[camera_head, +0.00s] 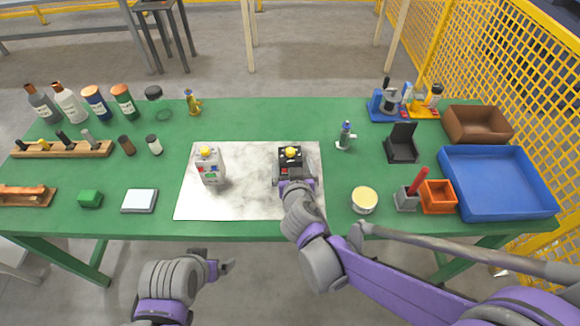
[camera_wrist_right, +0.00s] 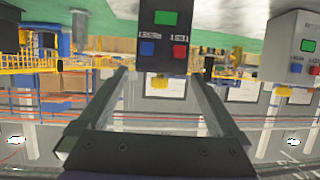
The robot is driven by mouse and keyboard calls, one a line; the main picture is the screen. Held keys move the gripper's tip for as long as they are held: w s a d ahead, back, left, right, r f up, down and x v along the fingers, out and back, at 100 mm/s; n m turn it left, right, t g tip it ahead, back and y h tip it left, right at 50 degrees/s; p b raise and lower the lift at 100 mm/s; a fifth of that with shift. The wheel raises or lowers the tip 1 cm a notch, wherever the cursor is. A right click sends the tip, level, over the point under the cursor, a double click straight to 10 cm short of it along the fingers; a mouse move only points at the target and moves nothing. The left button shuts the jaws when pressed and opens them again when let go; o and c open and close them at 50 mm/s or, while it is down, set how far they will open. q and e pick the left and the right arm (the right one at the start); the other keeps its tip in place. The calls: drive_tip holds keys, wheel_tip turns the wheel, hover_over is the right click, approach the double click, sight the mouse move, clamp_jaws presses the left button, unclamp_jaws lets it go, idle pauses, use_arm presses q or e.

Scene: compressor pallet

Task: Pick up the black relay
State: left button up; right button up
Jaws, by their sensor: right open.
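The black relay (camera_head: 290,157) stands upright on the white marbled sheet, with a yellow knob on top. In the right wrist view the black relay (camera_wrist_right: 163,36) shows green, blue and red squares on its face. My right gripper (camera_head: 295,184) is at its near side in the head view. In the wrist view the right gripper (camera_wrist_right: 163,72) is open, its fingers apart and pointing at the relay. I cannot tell whether the fingertips reach around its sides. My left gripper (camera_head: 226,266) hangs in front of the table, away from the relay; its jaws are unclear.
A similar grey box (camera_head: 209,168) stands left of the relay on the white sheet (camera_head: 248,190). A cream round tub (camera_head: 364,200) and a black holder (camera_head: 401,147) are to the right. A blue tray (camera_head: 497,181) stands at the right end. Bottles line the back left.

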sight(290, 157)
drive_tip(key=x, duration=0.5)
drive_tip(key=shift+w+a+f, duration=0.1)
drive_tip(key=shift+w+f, duration=0.1)
drive_tip(key=shift+f, duration=0.15)
drive_tip(key=c, duration=1.6)
